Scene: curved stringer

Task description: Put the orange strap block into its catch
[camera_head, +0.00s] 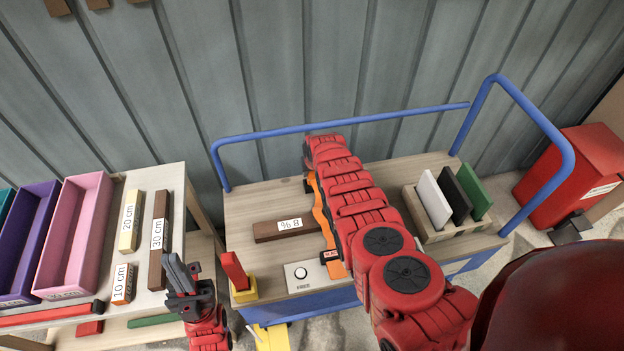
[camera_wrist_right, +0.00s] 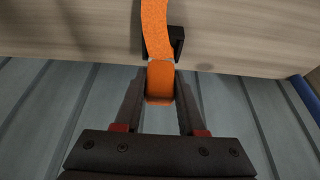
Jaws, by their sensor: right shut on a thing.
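The orange strap block (camera_wrist_right: 160,84) is between the fingers of my right gripper (camera_wrist_right: 160,73) in the right wrist view. The orange strap (camera_wrist_right: 155,28) runs from the block over the cart's wooden top. A black bracket (camera_wrist_right: 177,42), which looks like the catch, sits at the top's edge beside the strap; the block is just outside that edge. In the head view the strap (camera_head: 322,215) is partly covered by my right arm, which hides the right gripper, block and catch. My left gripper (camera_head: 182,268) is empty, near the left table, with its fingers apart.
The blue-railed cart (camera_head: 250,205) bears a brown bar (camera_head: 265,232), a panel marked FREE (camera_head: 302,276) and a rack (camera_head: 450,232) of upright plates. A red and yellow piece (camera_head: 238,275) stands at its front-left corner. The left table holds bins (camera_head: 75,235) and labelled blocks.

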